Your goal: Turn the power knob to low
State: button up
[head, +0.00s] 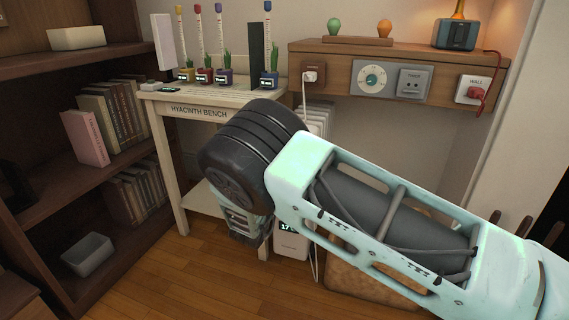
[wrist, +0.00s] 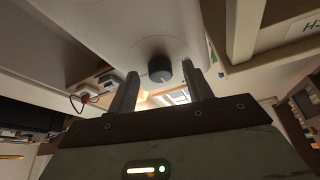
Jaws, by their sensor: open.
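A dark round knob (wrist: 159,69) sits on a pale panel (wrist: 125,28) in the wrist view. My gripper (wrist: 160,72) is open and empty, one finger to each side of the knob in the picture. The right finger looks closer to it. I cannot tell whether the knob lies between the fingertips or just beyond them. No pointer or low mark is readable. In the head view a white unit (head: 291,246) with a small lit display stands under the bench, partly hidden by my arm.
The Hyacinth bench (head: 226,98) holds potted plants with tall gauges. A wooden wall shelf (head: 330,63) to its right carries a round dial (head: 373,77), a timer (head: 413,83) and a wall socket (head: 474,90). A white cord (head: 304,95) hangs from the shelf. A bookcase (head: 70,70) stands left.

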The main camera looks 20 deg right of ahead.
jog(key=p+v, duration=0.4)
jog(key=v, duration=1.3)
jog(key=shift+s+p, duration=0.2)
jog(key=shift+p, duration=0.2)
jog(key=shift+w+a, duration=0.1)
